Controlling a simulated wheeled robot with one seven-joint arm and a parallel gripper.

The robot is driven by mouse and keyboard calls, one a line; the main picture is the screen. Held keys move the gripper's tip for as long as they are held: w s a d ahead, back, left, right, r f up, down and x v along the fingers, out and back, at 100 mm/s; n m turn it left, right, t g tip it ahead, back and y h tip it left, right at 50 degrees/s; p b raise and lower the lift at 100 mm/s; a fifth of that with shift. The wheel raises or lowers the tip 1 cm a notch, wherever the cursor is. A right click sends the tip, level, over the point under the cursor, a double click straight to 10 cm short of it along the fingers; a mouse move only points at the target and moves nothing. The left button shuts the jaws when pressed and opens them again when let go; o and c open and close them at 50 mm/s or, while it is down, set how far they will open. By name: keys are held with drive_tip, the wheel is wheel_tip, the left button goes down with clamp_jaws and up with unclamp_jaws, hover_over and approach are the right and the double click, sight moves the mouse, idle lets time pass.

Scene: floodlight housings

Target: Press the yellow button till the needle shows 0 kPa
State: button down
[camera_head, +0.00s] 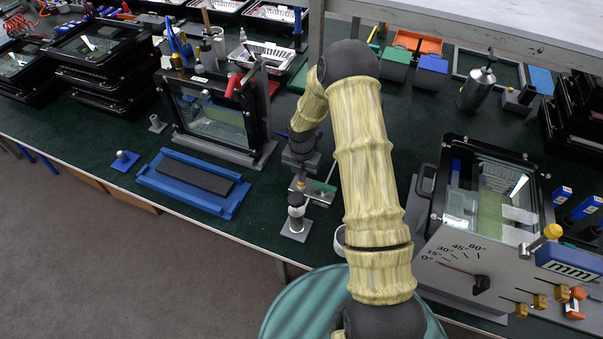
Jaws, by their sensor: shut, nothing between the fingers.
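My arm reaches over the bench and bends down to my gripper (300,187), which is shut and empty. It is just above a small stand (296,228) with a dark rounded top on a grey square plate. A small yellowish spot shows at the gripper's end; I cannot tell whether it is the yellow button. A pale round rim (339,241), partly hidden by my arm, is right of the stand; its face is not visible. No kPa dial or needle can be read. Contact between gripper and stand cannot be made out.
A blue tray (193,183) and an upright framed housing (213,115) stand left. Open green bench lies between tray and stand.

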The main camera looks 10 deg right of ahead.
wheel_tip(320, 180, down, 2)
drive_tip(key=shift+s+b, duration=0.15)
drive_tip(key=shift+b, duration=0.3)
drive_tip(key=shift+s, duration=0.15)
drive_tip(key=shift+f, duration=0.15)
drive_tip(key=shift+s+d, duration=0.1)
idle(4.7)
idle(0.9)
drive_tip(key=shift+r+p, duration=0.6)
drive_tip(key=shift+r, duration=0.05)
wheel_tip(320, 180, up, 14)
drive_tip(key=shift+w+f+p, duration=0.2)
drive_tip(key=shift+w+p, duration=0.25)
